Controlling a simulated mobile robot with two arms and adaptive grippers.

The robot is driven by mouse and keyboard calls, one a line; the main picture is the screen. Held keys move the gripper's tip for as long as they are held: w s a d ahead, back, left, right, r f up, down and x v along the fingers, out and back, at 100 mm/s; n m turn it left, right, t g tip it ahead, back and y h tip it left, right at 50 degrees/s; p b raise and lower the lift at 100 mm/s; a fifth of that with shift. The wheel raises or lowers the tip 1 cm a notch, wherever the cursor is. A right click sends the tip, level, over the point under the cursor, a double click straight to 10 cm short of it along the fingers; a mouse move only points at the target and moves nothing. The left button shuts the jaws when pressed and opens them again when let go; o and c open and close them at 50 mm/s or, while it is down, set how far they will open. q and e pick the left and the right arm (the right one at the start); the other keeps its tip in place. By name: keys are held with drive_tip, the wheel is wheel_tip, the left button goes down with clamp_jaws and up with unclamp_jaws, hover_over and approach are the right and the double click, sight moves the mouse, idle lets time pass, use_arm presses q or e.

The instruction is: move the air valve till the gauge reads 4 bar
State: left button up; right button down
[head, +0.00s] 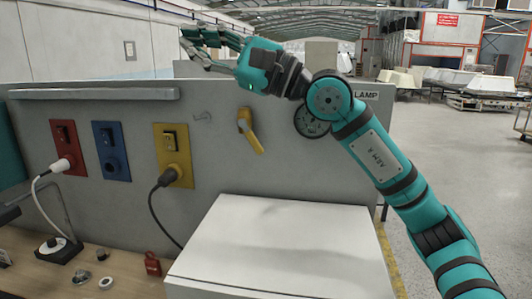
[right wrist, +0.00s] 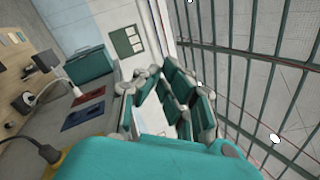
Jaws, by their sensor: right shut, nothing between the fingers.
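The yellow air valve lever (head: 251,131) sits on the grey upright panel. Its handle slants down and slightly right from its pivot. A round dark-rimmed face (head: 312,123), possibly the gauge, is partly covered by my right arm's joint; I cannot make out a reading. My right gripper (head: 187,41) is raised above the panel's top edge, up and left of the lever and well apart from it. It is shut and empty. Its fingers also show in the right wrist view (right wrist: 172,90). My left gripper is not in view.
Red (head: 66,145), blue (head: 111,150) and yellow (head: 173,154) socket units line the panel's left. Plugs and cables hang from the red and yellow ones. A white box (head: 275,245) stands below the lever. A red padlock-like item (head: 152,263) lies on the wooden bench (head: 120,280).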

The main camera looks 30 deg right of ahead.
sight(251, 137)
use_arm(q)
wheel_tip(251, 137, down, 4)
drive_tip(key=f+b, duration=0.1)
drive_tip(key=b, duration=0.3)
use_arm(e)
drive_tip(key=d+f+n+h, duration=0.1)
drive_tip(key=d+f+h, duration=0.7)
drive_tip(key=d, duration=0.3)
drive_tip(key=d+f+h, duration=0.7)
drive_tip(key=d+h, duration=0.2)
drive_tip(key=d, duration=0.2)
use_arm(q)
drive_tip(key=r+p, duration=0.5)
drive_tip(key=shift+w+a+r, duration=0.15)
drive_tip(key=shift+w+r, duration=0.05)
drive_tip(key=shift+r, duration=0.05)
use_arm(e)
drive_tip(key=w+a+f, duration=0.3)
drive_tip(key=w+f, duration=0.3)
drive_tip(key=w, duration=0.5)
drive_tip(key=shift+a, duration=0.25)
